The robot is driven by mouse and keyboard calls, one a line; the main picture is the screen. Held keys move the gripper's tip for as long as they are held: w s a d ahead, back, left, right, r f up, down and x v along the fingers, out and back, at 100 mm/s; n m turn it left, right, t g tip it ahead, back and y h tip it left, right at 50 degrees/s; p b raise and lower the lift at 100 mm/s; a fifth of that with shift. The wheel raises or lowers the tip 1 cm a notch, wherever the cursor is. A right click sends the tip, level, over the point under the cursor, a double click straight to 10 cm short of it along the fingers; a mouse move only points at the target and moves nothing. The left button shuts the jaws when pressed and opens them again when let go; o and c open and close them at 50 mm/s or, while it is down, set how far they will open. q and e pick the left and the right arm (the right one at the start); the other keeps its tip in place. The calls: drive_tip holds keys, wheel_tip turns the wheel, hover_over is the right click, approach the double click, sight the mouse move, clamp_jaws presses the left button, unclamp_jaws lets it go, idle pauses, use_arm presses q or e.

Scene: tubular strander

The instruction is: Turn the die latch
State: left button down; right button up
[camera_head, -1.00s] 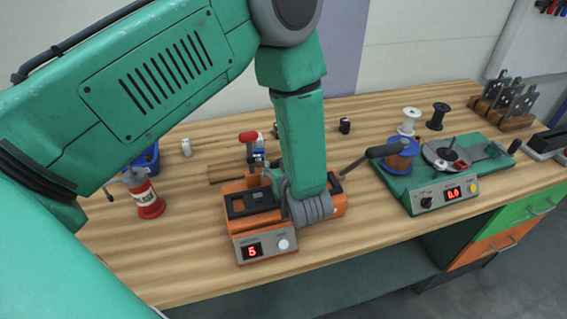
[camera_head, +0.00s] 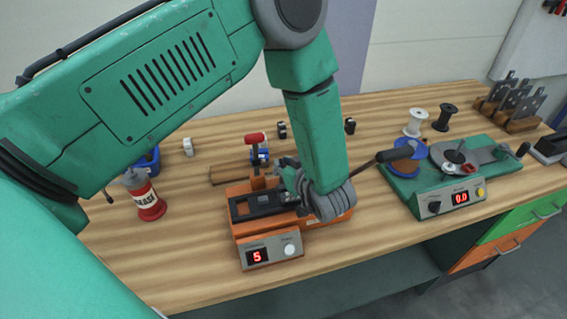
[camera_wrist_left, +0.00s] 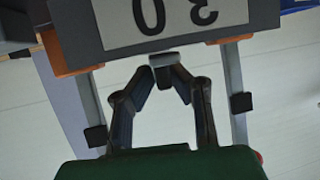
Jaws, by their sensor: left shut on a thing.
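An orange machine (camera_head: 240,228) with a red "5" display stands on the bench in the head view. My left gripper (camera_head: 288,182) reaches down onto its top, partly hidden by my own wrist. In the left wrist view my left gripper (camera_wrist_left: 170,68) has its two fingers closed together on a small dark grey part (camera_wrist_left: 168,60). That part appears to be the die latch; its turn angle is hard to tell. It sits at the edge of a grey block with a pale plate (camera_wrist_left: 175,18) marked "30", seen upside down. My right gripper is not in view.
A red-handled lever (camera_head: 256,138) rises behind the orange machine. A grease can (camera_head: 147,198) stands to its left. A green machine (camera_head: 420,188) with a blue spool and a disc stands to the right. Bare bench lies in front of the grease can.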

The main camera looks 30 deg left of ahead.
use_arm(q)
drive_tip(key=shift+s+d+f+n+g+y, duration=0.15)
drive_tip(key=shift+n+g+y, duration=0.35)
drive_tip(key=shift+n+g, duration=0.55)
drive_tip(key=shift+d+n+g+y+b, duration=0.1)
drive_tip(key=shift+n+g+y+b, duration=0.2)
drive_tip(key=shift+n+g+b, duration=0.45)
drive_tip(key=shift+g, duration=0.4)
drive_tip(key=c, duration=1)
unclamp_jaws()
drive_tip(key=shift+c, duration=0.2)
